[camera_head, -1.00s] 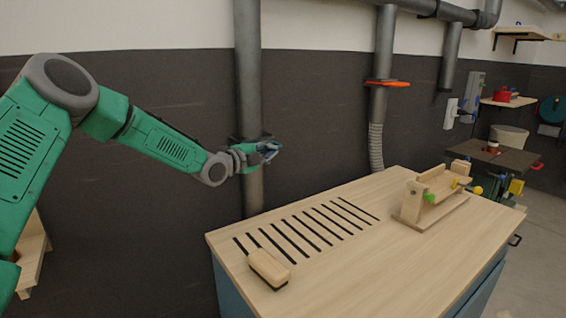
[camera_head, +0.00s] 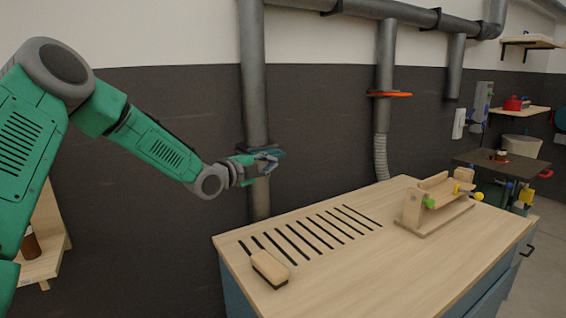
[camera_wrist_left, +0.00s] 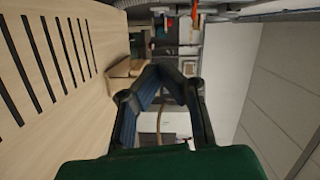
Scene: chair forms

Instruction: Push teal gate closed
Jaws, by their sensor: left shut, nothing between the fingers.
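The teal gate (camera_head: 281,152) is a thin flat plate at the dark collar of the left grey vertical pipe, sticking out to the right. Part of it is hidden by my left gripper (camera_head: 274,160), which is at the pipe in front of the plate. I cannot tell whether the fingers touch the plate. The left gripper is shut and empty; in the left wrist view its blue-padded fingers (camera_wrist_left: 163,72) converge ahead. The teal gate is not clear in that view. My right gripper is out of view.
A wooden-topped bench (camera_head: 350,270) with dark slots stands below the gripper, bearing a wooden block (camera_head: 270,266) and a wooden fixture (camera_head: 435,205). A second pipe (camera_head: 385,60) carries an orange gate (camera_head: 392,94). The wall is behind the pipes.

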